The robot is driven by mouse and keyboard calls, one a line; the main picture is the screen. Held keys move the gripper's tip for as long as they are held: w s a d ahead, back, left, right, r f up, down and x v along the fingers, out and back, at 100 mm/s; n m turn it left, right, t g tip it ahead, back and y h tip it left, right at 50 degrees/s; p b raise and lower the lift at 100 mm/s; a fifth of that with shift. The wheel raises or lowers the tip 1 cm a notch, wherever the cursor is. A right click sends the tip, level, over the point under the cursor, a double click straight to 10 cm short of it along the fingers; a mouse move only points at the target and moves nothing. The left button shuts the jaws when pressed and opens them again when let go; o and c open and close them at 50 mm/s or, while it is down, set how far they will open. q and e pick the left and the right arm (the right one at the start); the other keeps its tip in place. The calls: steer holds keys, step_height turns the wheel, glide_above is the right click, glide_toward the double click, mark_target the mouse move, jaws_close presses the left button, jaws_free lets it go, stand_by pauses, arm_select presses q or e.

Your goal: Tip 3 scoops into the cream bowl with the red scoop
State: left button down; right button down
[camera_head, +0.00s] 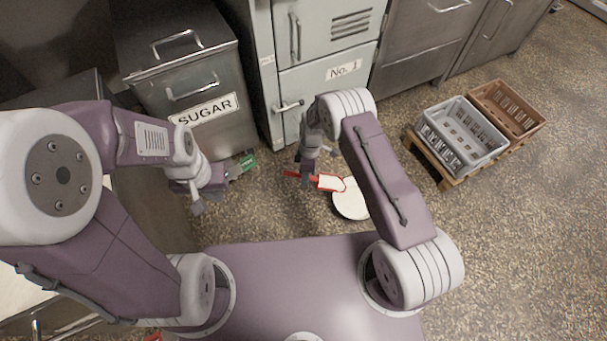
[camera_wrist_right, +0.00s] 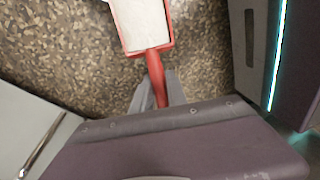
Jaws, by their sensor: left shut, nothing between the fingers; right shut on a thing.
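The red scoop (camera_head: 329,183) is in my right gripper (camera_head: 306,182), which is shut on its handle. The scoop's pan points right in the head view and holds a flat white load. In the right wrist view the red scoop (camera_wrist_right: 168,32) shows its white load near the top, with the handle running down between the fingers (camera_wrist_right: 157,92). The round cream bowl (camera_head: 352,206) is just right of and below the pan in the head view; the pan overlaps its upper left edge. I cannot tell the height between them. My left gripper (camera_head: 197,208) is shut and empty, away to the left.
A metal bin labelled SUGAR (camera_head: 205,125) stands at the back left, with a green item (camera_head: 246,163) beside it. Grey lockers (camera_head: 325,95) stand behind. A grey crate (camera_head: 447,160) and a brown crate (camera_head: 535,120) sit on a wooden pallet at right. Speckled floor is clear between.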

mark_target(316, 178)
steer(key=shift+s+d+f+y, duration=0.1)
steer(key=shift+d+f, duration=0.1)
steer(key=shift+d, duration=0.4)
steer(key=shift+s+d+f+y, duration=0.1)
steer(key=shift+s+d+f, duration=0.05)
steer(key=shift+d, duration=0.4)
steer(key=shift+s+d+f+y, duration=0.1)
steer(key=shift+d+f, duration=0.1)
steer(key=shift+d, duration=0.4)
steer(key=shift+s+d+r+y, duration=0.15)
steer(key=shift+d+r+y, duration=0.45)
steer(key=shift+d, duration=0.1)
steer(key=shift+s+d+r+t+y+b, duration=0.2)
steer(key=shift+d+r+y+b, duration=0.1)
steer(key=shift+d+r+y, duration=0.4)
steer(key=shift+s+d+r+t+y+b, duration=0.1)
steer(key=shift+d+r+t+y+b, duration=0.15)
steer(key=shift+d+r+y, duration=0.4)
steer(key=s+d+r+n+y+b, duration=0.1)
steer(key=d+r+y+b, duration=0.2)
steer(key=d+y+b, duration=0.3)
steer(key=shift+s+d+r+t, duration=0.25)
steer(key=shift+d+r+t, duration=0.05)
steer(key=shift+d+t, duration=0.2)
steer(key=shift+r, duration=0.1)
